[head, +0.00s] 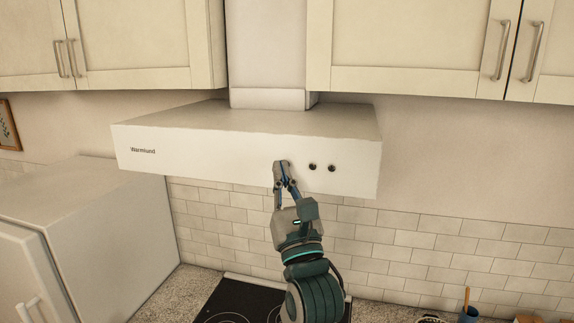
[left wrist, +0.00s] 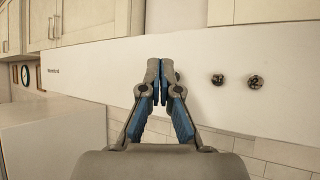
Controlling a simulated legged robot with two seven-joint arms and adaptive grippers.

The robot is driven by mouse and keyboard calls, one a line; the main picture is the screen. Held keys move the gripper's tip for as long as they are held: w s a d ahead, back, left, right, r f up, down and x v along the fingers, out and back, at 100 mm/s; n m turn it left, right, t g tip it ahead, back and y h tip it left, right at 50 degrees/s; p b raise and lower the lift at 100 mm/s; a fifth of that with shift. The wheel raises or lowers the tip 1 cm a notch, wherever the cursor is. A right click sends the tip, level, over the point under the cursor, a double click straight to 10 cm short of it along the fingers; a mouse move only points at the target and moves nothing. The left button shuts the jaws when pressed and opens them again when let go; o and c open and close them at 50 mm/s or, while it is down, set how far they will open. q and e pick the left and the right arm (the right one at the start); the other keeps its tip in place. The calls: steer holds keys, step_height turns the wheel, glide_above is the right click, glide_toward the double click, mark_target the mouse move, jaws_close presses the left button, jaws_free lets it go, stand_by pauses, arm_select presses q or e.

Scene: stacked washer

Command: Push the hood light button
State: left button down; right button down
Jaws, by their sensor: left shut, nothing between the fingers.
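The white range hood (head: 210,148) hangs on the wall between the cabinets, with a label at the left of its front panel. I cannot tell whether the fingertips touch the panel. My right gripper is not in view.
Cream cabinets (head: 420,50) with bar handles flank the hood above. A white fridge (head: 110,220) stands at the left. A black cooktop (head: 225,300) lies below the hood, and a blue cup (head: 468,315) is at the lower right. The tiled wall below the hood is clear.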

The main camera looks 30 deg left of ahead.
arm_select(q)
steer(key=shift+s+d, duration=0.25)
steer(key=shift+s, duration=0.65)
steer(key=shift+s+d, duration=0.25)
steer(key=shift+s, duration=0.65)
steer(key=shift+s+d, duration=0.25)
steer(key=shift+s, duration=0.65)
steer(key=shift+a, duration=0.1)
